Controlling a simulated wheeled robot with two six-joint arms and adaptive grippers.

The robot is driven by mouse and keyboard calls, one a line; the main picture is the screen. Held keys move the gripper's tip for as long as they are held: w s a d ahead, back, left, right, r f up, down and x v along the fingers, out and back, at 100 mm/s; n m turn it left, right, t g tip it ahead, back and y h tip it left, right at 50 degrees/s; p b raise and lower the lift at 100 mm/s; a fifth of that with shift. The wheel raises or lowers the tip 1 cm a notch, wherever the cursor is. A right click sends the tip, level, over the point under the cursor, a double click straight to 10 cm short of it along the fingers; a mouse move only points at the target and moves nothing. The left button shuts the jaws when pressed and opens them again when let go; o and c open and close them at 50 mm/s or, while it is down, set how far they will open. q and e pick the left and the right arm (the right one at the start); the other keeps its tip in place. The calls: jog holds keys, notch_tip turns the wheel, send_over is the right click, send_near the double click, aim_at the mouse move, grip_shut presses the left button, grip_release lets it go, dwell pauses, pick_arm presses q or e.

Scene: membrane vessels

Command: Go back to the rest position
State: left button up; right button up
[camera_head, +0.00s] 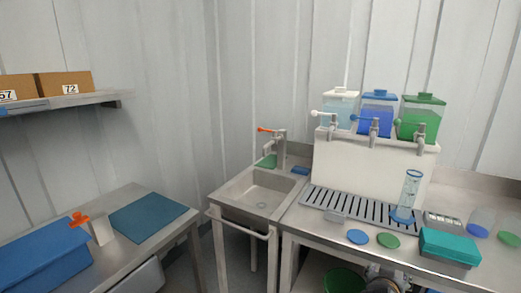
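No clear gripper fingers show in the head view. My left gripper is not in view. A dark and grey mechanical part (385,281) shows at the bottom edge, by the counter's front, and may be my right gripper. It is cut off and too small to tell whether it is open or shut. Three lidded vessels stand on a white stand: a clear one (340,108), a blue one (377,116) and a green one (419,120), with taps at the front. A clear cylinder on a blue base (407,198) stands upright near the drain grate (345,204).
A sink (262,192) with an orange-handled tap is at the centre. A blue disc (358,237), a green disc (388,241) and a teal box (449,247) lie on the right counter. The left table holds a blue case (40,262) and blue mat (148,217). A green bucket (344,281) is below.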

jog(key=s+a+f+n+g+y, duration=0.2)
jog(key=s+a+f, duration=0.25)
jog(key=s, duration=0.35)
jog(key=s+a+f+n+g+y, duration=0.2)
jog(key=s+a+f+y, duration=0.1)
jog(key=s+f, duration=0.3)
jog(key=s+a+f+n+g+y, duration=0.2)
jog(key=s+a+f+n, duration=0.15)
jog(key=s, duration=0.55)
jog(key=s+d+f+m+g+p, duration=0.1)
jog(key=d+f+p, duration=0.2)
jog(key=f, duration=1.9)
pick_arm(q)
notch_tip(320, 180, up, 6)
jog(key=p, duration=0.3)
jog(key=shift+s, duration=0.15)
pick_arm(e)
jog(key=s+f, duration=0.7)
jog(key=s, duration=0.2)
jog(key=s+d+f+g, duration=0.1)
jog(key=s+f, duration=0.6)
jog(key=s, duration=0.3)
jog(key=shift+d+f+g, duration=0.15)
jog(key=shift+f+g, duration=0.1)
jog(key=shift+g, duration=0.05)
